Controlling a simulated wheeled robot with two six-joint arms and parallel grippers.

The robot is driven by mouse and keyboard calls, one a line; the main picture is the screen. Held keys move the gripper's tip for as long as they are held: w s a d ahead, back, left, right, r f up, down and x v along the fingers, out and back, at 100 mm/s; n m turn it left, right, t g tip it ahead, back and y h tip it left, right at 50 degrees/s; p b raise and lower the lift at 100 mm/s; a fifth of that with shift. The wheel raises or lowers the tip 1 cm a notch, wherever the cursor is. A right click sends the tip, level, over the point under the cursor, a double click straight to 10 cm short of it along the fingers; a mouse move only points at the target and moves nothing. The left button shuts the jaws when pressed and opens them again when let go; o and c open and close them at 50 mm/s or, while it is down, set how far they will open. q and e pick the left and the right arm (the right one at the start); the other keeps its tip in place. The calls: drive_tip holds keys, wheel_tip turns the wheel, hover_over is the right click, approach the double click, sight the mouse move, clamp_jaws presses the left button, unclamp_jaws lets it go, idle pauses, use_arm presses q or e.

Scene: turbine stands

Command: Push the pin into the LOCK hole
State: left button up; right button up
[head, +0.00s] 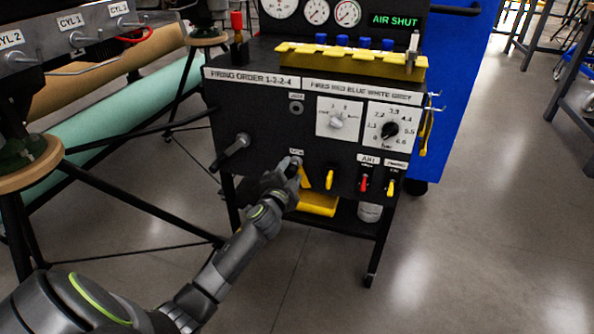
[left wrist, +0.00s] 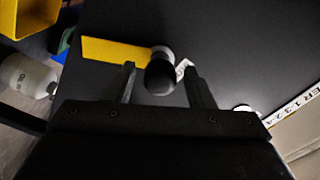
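The black console (head: 258,130) has a small ringed hole (head: 296,97) with a small label, too small to read surely as LOCK. A red-topped upright piece (head: 237,22) stands at the console's top left; I cannot tell whether it is the pin. My left gripper (head: 288,172) is at the lower front panel, below the ringed hole. In the left wrist view its two fingers (left wrist: 162,86) stand apart on either side of a round black knob (left wrist: 160,76), with a gap visible at the left finger. My right gripper is not in view.
A yellow lever (head: 329,179) and small red (head: 364,183) and yellow (head: 391,187) switches sit right of the gripper. A black crank handle (head: 233,149) juts out at left. A yellow tray (head: 350,58) lies on top.

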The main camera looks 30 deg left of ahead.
use_arm(q)
clamp_jaws()
drive_tip(key=shift+s+d, duration=0.2)
drive_tip(key=shift+s, duration=0.45)
drive_tip(key=shift+p+v, duration=0.7)
drive_tip(key=shift+v, duration=2.85)
